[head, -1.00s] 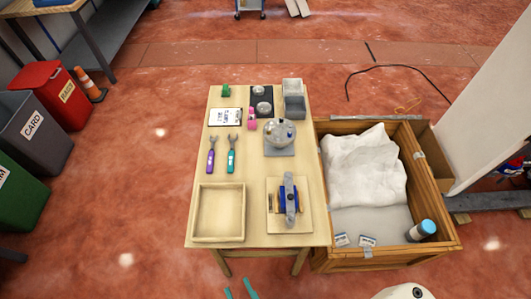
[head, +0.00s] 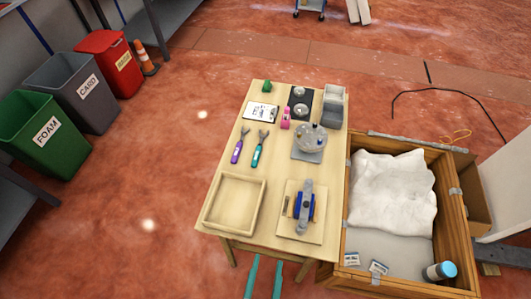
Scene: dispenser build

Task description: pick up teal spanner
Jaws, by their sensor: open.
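The teal spanner (head: 260,149) lies on the wooden table (head: 230,163), left of its middle, with its grey open jaw toward the far end. A purple-handled spanner (head: 239,147) lies beside it on the left, apart from it. My gripper (head: 268,260) shows at the bottom edge as two teal fingers, apart and with nothing between them. It is at the near side of the table, well short of the teal spanner. The rest of my arm is out of view.
An empty wooden tray (head: 207,216) stands between my gripper and the spanners. Right of it is a board with a blue-and-grey assembly (head: 305,203). A round dispenser part (head: 310,138) stands farther back. A wooden crate (head: 455,220) adjoins the table's right side.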

